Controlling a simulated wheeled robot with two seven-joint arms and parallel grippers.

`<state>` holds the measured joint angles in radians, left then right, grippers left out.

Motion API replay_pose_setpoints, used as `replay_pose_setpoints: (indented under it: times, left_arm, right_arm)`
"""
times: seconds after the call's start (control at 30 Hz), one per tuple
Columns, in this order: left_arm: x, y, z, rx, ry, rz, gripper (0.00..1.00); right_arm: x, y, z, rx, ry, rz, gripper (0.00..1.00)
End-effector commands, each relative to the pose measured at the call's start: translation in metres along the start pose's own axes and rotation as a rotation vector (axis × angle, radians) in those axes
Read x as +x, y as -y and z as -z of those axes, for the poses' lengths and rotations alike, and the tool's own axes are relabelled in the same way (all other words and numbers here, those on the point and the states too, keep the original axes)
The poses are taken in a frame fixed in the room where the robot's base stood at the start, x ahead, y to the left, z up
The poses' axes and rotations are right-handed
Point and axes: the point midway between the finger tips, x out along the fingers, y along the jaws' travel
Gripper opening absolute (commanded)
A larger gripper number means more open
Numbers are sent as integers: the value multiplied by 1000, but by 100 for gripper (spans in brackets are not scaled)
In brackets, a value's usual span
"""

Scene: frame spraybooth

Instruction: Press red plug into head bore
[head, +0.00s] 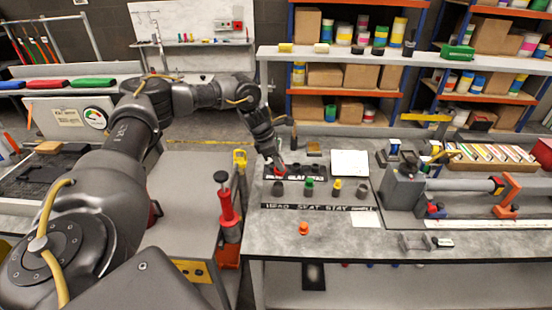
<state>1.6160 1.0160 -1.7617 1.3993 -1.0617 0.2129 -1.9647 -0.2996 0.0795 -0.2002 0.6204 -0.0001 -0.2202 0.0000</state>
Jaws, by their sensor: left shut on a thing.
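My left gripper (274,160) points down over the bench. It is shut on a small red plug (279,170), whose lower part shows just below the fingers. A row of short grey cylinders stands behind a black label strip (318,207) reading HEAD, SEAT, STAY and a last word too small to read. The leftmost cylinder (278,188), by HEAD, is just below the red plug in the picture; I cannot tell whether they touch. A green plug (309,182) and a yellow plug (337,184) top the cylinders to its right. My right gripper is not in view.
A black rack (307,172) lies behind the cylinders. An orange plug-like piece (303,229) stands alone near the front. A grey clamp fixture (404,186) is at right. A red and black tool (228,205) stands left of the bench. The front middle of the bench is mostly clear.

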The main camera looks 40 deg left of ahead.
Motion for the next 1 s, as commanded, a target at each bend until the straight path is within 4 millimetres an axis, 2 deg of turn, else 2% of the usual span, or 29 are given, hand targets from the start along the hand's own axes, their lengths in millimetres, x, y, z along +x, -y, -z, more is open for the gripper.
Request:
replay_pose_setpoints:
  times: [0.2,0.67,1.0]
  left_arm:
    - [-2,-8,7,83,-1,33,2]
    - [-4,-7,6,84,17,36,2]
    - [20,-7,15,84,18,36,2]
  right_arm:
    - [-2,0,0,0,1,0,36]
    - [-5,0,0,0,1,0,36]
    - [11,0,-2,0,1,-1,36]
